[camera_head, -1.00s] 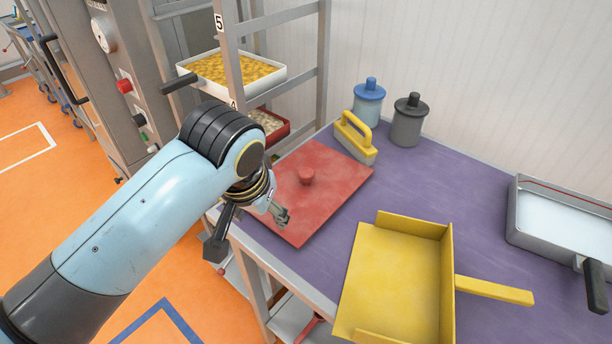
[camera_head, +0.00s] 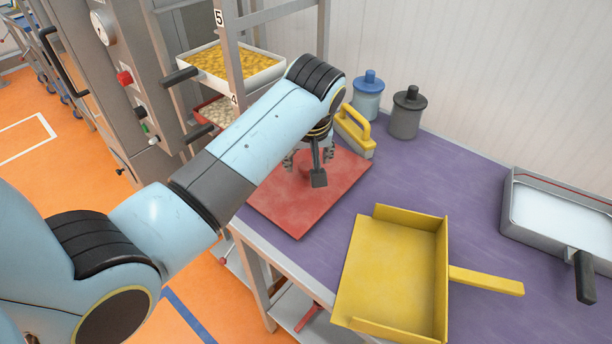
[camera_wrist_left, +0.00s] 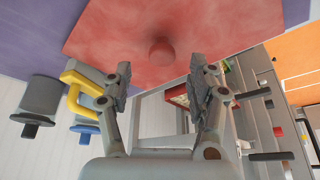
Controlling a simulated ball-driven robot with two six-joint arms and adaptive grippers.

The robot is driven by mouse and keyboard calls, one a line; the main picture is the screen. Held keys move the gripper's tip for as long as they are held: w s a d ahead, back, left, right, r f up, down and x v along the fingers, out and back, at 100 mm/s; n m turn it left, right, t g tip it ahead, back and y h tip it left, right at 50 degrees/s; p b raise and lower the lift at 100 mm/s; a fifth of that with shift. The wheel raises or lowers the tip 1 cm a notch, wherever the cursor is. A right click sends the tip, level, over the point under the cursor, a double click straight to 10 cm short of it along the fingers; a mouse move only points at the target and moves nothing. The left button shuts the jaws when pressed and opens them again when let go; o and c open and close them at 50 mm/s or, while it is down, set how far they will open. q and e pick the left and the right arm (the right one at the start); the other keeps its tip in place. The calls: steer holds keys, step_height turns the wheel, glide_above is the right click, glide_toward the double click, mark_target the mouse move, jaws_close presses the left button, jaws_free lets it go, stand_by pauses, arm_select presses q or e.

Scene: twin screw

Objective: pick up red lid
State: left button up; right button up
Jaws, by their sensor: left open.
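The red lid (camera_head: 296,212) is a flat square plate lying on the purple tabletop, at its left end. Its round red knob (camera_wrist_left: 161,51) shows clearly in the left wrist view, but in the head view my gripper and wrist mostly hide it. My left gripper (camera_head: 309,160) is over the lid, pointing down. In the left wrist view its two fingers (camera_wrist_left: 161,78) are spread apart and empty, with the knob lying ahead, between their lines. I cannot tell the exact height of the fingertips above the lid. My right gripper is not in view.
A yellow dustpan (camera_head: 395,270) lies in front right of the lid. A yellow-handled brush (camera_head: 355,133) stands close behind it, near a blue-lidded jar (camera_head: 368,100) and a grey jar (camera_head: 406,115). A metal tray (camera_head: 560,215) is at right. A rack with trays (camera_head: 232,68) stands behind left.

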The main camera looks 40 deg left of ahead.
mark_target(306, 166)
arm_select(q)
steer(key=x, duration=0.4)
steer(key=shift+s+f, duration=0.1)
steer(key=shift+s, duration=0.05)
jaws_close()
